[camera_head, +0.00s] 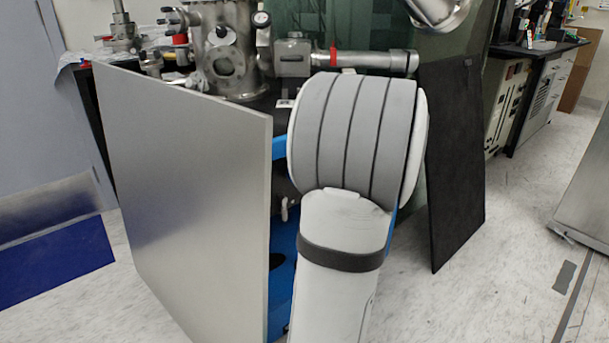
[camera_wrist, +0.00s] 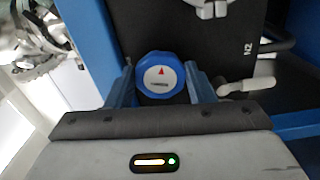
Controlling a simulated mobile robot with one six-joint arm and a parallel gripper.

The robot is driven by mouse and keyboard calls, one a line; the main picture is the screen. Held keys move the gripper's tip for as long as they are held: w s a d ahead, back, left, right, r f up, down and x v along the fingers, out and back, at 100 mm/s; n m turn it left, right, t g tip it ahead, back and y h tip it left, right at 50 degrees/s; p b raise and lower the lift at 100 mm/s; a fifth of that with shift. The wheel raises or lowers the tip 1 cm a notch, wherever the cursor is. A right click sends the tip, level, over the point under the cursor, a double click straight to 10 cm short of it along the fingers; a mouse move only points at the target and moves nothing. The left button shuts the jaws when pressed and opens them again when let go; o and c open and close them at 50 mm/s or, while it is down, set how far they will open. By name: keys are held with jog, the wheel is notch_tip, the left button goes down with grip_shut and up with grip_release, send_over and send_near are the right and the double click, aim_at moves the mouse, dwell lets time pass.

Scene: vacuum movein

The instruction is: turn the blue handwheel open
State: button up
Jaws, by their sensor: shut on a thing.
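The blue handwheel (camera_wrist: 160,75) shows in the wrist view, a round knob with a scalloped blue rim and a white face with a red arrow. The arrow points up in that picture. My gripper (camera_wrist: 160,88) has one finger on each side of the handwheel and is shut on its rim. In the head view my arm hides the handwheel and the gripper.
A grey lever handle (camera_wrist: 246,87) sits close to the right of the handwheel. A black panel marked N2 (camera_wrist: 215,40) is behind it. In the head view a large grey metal panel (camera_head: 185,200) stands left of my arm, and a black panel (camera_head: 455,160) stands right.

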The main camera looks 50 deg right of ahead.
jog(key=shift+f+n, duration=0.1)
jog(key=shift+n, duration=0.8)
jog(key=o, duration=1)
jog(key=shift+c, duration=0.2)
jog(key=shift+s, duration=0.1)
jog(key=s+p, duration=0.2)
jog(key=s, duration=0.5)
jog(key=shift+s+a, duration=0.3)
jog(key=shift+a, duration=0.15)
jog(key=shift+s, duration=0.1)
